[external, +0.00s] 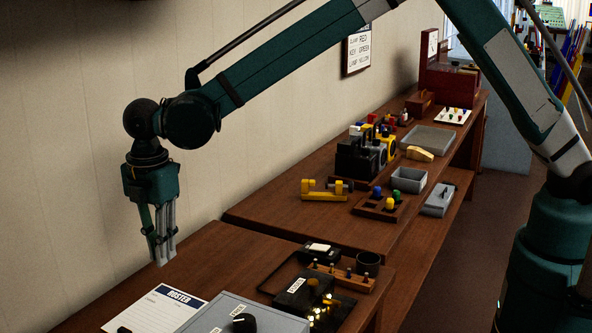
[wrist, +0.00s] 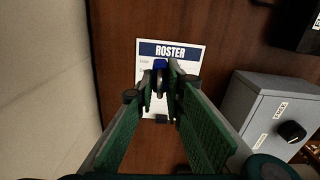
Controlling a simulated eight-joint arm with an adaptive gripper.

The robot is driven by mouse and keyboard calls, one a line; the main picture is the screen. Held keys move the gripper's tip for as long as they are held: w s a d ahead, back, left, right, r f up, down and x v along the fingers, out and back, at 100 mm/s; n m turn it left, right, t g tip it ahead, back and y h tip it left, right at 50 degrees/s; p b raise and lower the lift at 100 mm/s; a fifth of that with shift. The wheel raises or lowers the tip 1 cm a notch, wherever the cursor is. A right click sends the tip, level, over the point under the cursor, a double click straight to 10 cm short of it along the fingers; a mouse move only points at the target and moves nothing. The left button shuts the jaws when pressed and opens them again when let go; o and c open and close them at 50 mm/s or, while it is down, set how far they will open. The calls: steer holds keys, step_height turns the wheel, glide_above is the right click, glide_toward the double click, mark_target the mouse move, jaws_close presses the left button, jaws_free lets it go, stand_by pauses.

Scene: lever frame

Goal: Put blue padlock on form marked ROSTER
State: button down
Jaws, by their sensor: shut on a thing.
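The white form marked ROSTER (external: 165,310) lies on the near table, below and in front of my gripper (external: 163,258). It also shows in the wrist view (wrist: 193,52), with its dark blue header at the top. My gripper (wrist: 162,85) is shut on the blue padlock (wrist: 160,64), gripping its metal shackle. The blue body shows just beyond the fingertips and overlaps the form in the wrist view. In the external view the fingers point down above the table, and I cannot make out the padlock there. The fingers hide the form's middle.
A grey box with a black knob (external: 245,321) stands right of the form; it also shows in the wrist view (wrist: 285,112). A black tray and dark box (external: 302,292) lie farther right. A small dark item sits at the form's lower edge (wrist: 161,118).

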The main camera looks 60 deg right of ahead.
steer(key=s+a+m, duration=0.1)
steer(key=s+a, duration=0.1)
steer(key=a, duration=0.5)
steer(key=shift+a+r, duration=0.15)
steer(key=shift+a, duration=0.1)
glide_above(153, 317)
steer(key=shift+f, duration=3.15)
steer(key=shift+f, duration=1.85)
steer(key=shift+f, duration=0.2)
steer(key=c, duration=2.4)
jaws_free()
steer(key=shift+r, duration=0.15)
